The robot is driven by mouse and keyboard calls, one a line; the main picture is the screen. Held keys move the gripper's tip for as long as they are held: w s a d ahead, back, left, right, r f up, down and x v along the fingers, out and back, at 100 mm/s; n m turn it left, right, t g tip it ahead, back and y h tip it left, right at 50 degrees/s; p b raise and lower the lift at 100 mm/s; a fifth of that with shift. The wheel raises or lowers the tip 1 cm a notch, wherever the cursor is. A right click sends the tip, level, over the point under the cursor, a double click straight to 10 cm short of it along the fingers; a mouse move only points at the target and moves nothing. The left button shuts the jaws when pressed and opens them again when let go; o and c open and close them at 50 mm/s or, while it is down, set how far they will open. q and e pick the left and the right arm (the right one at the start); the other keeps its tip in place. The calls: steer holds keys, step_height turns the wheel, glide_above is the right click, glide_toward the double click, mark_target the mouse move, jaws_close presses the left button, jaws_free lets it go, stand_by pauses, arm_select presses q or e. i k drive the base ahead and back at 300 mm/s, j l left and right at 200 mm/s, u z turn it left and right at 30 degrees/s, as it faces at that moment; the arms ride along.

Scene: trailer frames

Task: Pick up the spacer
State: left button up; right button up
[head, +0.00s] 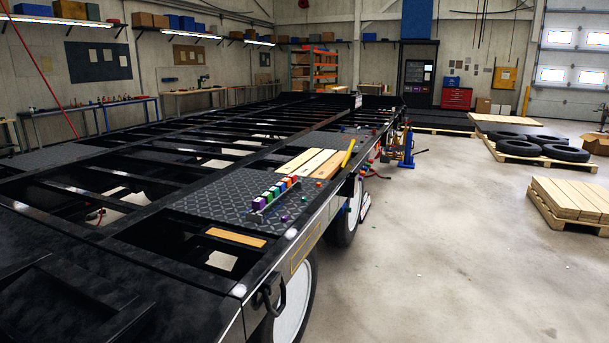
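No part is clearly marked as the spacer, and I cannot tell which one it is. A row of coloured blocks (272,193), purple, green, blue, red and orange among them, stands on a dark tread plate (215,192) on the trailer frame. A few small purple pieces (284,218) lie loose to the right of the row. A flat tan wooden strip (235,237) lies across the frame in front of the plate. Neither of my grippers is in view.
The black trailer frame (110,235) has open gaps between its beams. Pale boards (314,163) and a yellow curved piece (348,153) lie behind the blocks. A wheel (292,300) stands below the edge. The concrete floor (450,260) at right is clear, with pallets and tires (519,147) beyond.

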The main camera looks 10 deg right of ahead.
mark_target(268, 195)
steer(key=i+l+z, duration=0.15)
steer(key=z, duration=0.35)
steer(key=i+z, duration=0.25)
steer(key=z, duration=0.25)
steer(key=i+l, duration=0.1)
steer(key=i, duration=3.5)
steer(key=i+u, duration=0.15)
steer(key=u, duration=0.25)
steer(key=i+u, duration=0.15)
steer(key=u, duration=0.2)
steer(key=i+u, duration=0.15)
steer(key=u, duration=0.25)
steer(key=i+l+u, duration=0.1)
steer(key=u, duration=0.3)
